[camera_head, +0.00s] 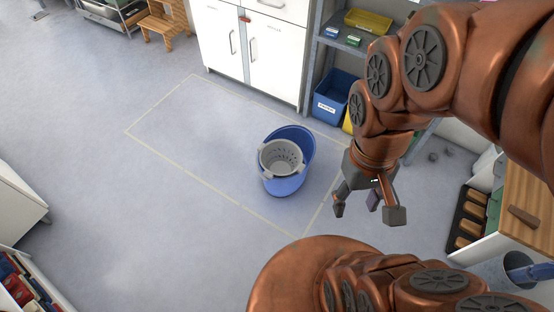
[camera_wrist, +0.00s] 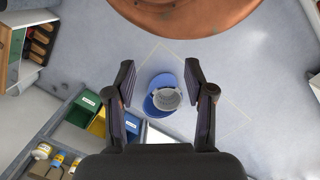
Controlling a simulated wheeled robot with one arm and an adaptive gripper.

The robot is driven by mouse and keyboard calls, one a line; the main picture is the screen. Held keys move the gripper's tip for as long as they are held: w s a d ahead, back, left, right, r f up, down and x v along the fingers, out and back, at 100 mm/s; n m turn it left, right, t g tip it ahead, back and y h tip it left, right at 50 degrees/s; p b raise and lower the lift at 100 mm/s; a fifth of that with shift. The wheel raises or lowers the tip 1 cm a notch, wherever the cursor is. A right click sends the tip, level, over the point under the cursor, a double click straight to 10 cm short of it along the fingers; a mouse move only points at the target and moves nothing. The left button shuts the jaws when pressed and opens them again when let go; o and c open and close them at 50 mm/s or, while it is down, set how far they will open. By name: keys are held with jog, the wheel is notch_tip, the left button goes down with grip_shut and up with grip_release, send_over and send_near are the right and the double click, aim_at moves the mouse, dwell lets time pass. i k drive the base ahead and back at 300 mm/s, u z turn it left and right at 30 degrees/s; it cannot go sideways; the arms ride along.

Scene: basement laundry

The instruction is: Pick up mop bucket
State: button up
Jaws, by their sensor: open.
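The mop bucket (camera_head: 291,183) is blue with a grey perforated wringer basket (camera_head: 281,158) set in its top. It stands upright on the floor inside a pale marked rectangle in the head view. My gripper (camera_head: 370,210) is open and empty, above the floor to the right of the bucket in that view. In the wrist view, the bucket (camera_wrist: 152,106) shows between the two open fingers of my gripper (camera_wrist: 160,80), with a clear distance below them. The fingers do not touch it.
A white cabinet (camera_head: 262,50) stands behind the marked area. Beside it, a metal shelf holds a blue bin (camera_head: 331,97) and a yellow tray (camera_head: 368,20). A wooden stool (camera_head: 165,24) is at the back left. A wood-topped unit (camera_head: 525,195) stands at the right. Floor left of the bucket is clear.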

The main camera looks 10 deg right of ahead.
aim_at(285, 157)
jog(key=z, duration=0.05)
jog(key=k, duration=0.55)
jog(key=u, duration=1.1)
jog(key=i, duration=1.2)
jog(key=z, duration=0.5)
jog(key=i, duration=0.45)
jog(key=z, duration=0.55)
